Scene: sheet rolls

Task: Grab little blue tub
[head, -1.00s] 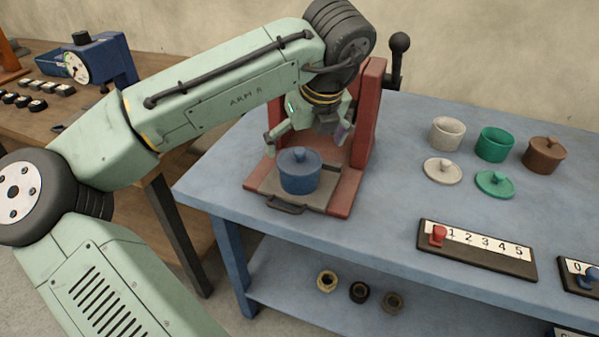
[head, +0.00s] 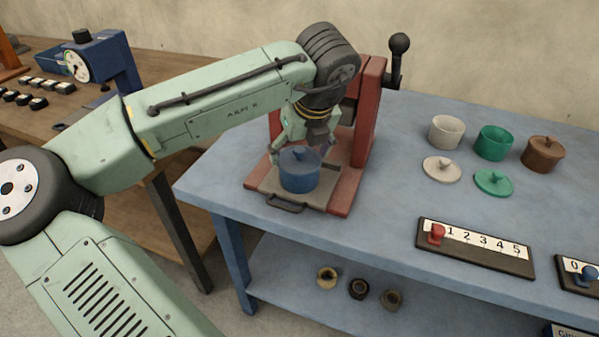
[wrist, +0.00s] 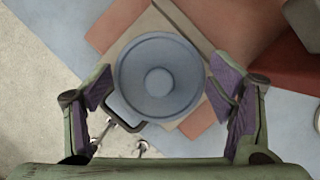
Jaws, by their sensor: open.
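The little blue tub (head: 299,180) has its knobbed lid on and stands upright on a grey tray with a dark handle (head: 286,206), on the base of a red press. In the wrist view the blue tub (wrist: 160,78) appears from above, between the two purple-padded fingers. My gripper (head: 298,150) is open just above and behind the tub, and it also shows in the wrist view (wrist: 165,90). The fingers stand apart on either side of the tub, with a gap to it. Part of the tub's far side is hidden in the head view.
The red press frame (head: 367,110) rises close behind and to the right of my gripper, with a black-knobbed lever (head: 398,60). White (head: 446,132), green (head: 494,142) and brown (head: 542,153) tubs stand at the right. A numbered slider (head: 475,247) lies in front.

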